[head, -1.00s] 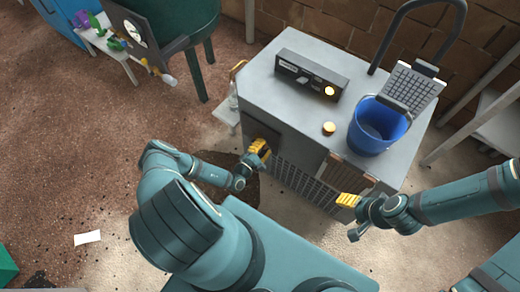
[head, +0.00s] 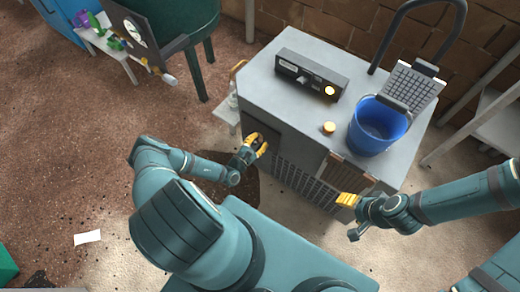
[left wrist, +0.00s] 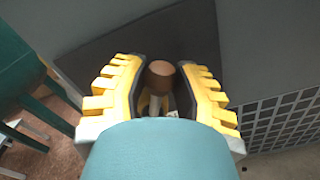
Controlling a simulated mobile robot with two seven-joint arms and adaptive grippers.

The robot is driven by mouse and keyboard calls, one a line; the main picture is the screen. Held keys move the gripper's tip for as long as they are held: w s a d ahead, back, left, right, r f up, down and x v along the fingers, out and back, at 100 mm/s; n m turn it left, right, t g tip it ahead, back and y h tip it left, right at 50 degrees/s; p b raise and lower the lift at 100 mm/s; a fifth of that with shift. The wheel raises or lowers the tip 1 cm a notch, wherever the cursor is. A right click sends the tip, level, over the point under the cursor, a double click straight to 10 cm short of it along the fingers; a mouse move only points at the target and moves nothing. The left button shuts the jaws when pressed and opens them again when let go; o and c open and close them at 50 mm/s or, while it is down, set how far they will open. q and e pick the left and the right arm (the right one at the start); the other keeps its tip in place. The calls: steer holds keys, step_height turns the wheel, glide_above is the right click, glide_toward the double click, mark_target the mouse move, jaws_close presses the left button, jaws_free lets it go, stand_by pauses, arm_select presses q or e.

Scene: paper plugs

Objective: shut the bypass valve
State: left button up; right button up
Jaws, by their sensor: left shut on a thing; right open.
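My left gripper (head: 256,144) is at the left front side of the grey cabinet, by a dark panel (left wrist: 115,50). In the left wrist view its two yellow fingers stand on either side of a brown knob (left wrist: 161,74) with a pale stem, and it is shut on that knob. The knob looks like the bypass valve's handle; its base is hidden behind the fingers and my wrist. In the head view the knob is too small and covered to make out. My right gripper (head: 347,199) is open and empty in front of the cabinet's right side.
The grey cabinet (head: 300,118) carries a black box (head: 311,75) with a lit lamp, a round yellow-topped knob (head: 328,128) and a blue bucket (head: 372,142). A grille (head: 300,185) fills its lower front. A white card (head: 87,237) lies on the open floor at left.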

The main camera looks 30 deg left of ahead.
arm_select(q)
steer(key=shift+a+n, duration=0.25)
steer(key=shift+n, duration=0.05)
steer(key=shift+a+r+n+b, duration=0.2)
steer(key=shift+a+n+b, duration=0.4)
steer(key=shift+n, duration=0.9)
steer(key=shift+a, duration=0.15)
steer(key=shift+a+n, duration=0.4)
steer(key=shift+n, duration=0.3)
steer(key=shift+a+n+b, duration=0.2)
steer(key=shift+n+b, duration=0.2)
steer(key=o, duration=0.9)
steer(key=shift+o, duration=0.2)
steer(key=shift+r, duration=0.1)
steer(key=shift+w, duration=0.1)
